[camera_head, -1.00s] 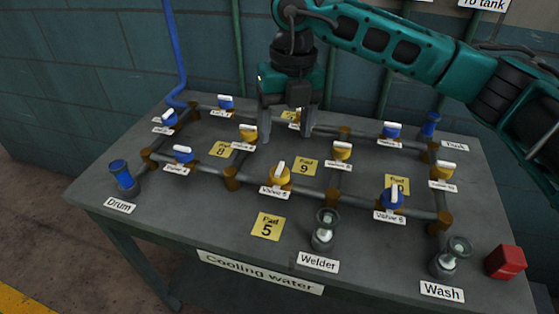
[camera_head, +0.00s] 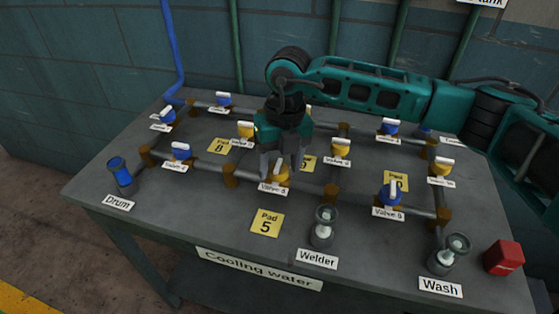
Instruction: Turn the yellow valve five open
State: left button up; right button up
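The yellow valve five (camera_head: 281,178) sits on the front pipe run near the middle of the table, its label in front of it. My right gripper (camera_head: 281,168) is pointing down over this valve, with its two fingers apart. The fingers and palm hide most of the valve's white handle, so its present angle is hard to see. I cannot tell whether the fingers touch it. The yellow pad 5 (camera_head: 266,222) lies on the table in front of the valve. My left gripper is not in view.
Blue valves (camera_head: 391,197) and other yellow valves (camera_head: 340,148) stand on the surrounding pipes. The Welder glass fitting (camera_head: 323,227) stands to the front right, and a red block (camera_head: 503,258) sits at the right corner. The table front around pad 5 is clear.

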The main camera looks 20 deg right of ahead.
jog(key=c, duration=0.9)
jog(key=shift+o, duration=0.2)
